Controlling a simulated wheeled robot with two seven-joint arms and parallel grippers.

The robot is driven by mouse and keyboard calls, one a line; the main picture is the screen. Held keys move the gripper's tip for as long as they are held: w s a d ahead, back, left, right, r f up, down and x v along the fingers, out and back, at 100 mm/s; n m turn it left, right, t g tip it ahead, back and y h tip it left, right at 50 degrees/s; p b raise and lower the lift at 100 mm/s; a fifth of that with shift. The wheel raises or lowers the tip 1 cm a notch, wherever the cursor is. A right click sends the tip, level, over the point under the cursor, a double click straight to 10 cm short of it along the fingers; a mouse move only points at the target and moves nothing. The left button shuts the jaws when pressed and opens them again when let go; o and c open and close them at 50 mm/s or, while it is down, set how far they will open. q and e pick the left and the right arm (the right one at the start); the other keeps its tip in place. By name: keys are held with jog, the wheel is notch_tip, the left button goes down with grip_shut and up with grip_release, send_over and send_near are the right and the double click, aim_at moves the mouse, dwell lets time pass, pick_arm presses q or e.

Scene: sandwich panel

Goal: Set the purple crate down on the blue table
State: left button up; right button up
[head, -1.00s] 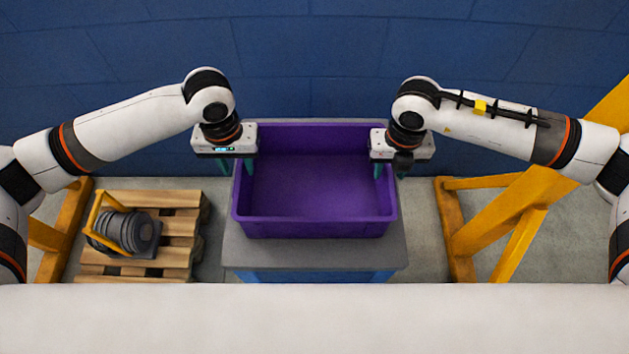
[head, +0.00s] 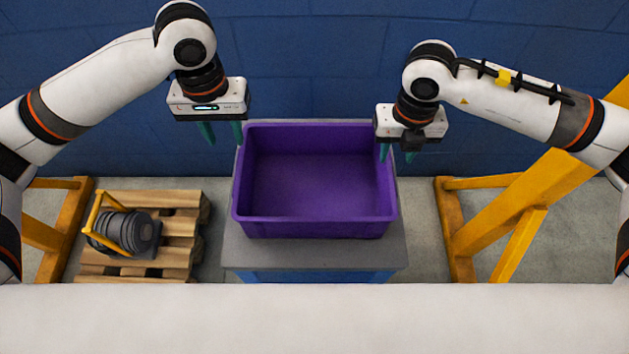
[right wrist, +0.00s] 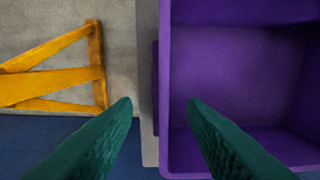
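The purple crate (head: 315,228) is empty and sits upright on the blue table (head: 320,275), which has a grey top. My left gripper (head: 222,137) is open and empty, raised up at the crate's left side near its back corner. My right gripper (head: 398,154) is open at the crate's right wall, with one finger by the inner side and the other outside. In the right wrist view the crate's wall (right wrist: 166,90) runs between the two open teal fingers (right wrist: 160,112), and neither finger presses on it.
A wooden pallet (head: 180,225) with a grey reel-like object in a yellow frame (head: 125,232) stands left of the table. Yellow stands (head: 500,215) rise on the right, another at left. A blue wall (head: 320,60) closes the back. Grey floor lies between.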

notch_tip(320, 180, up, 6)
jog(key=shift+f, duration=0.15)
jog(key=shift+f, duration=0.1)
dwell(0.5)
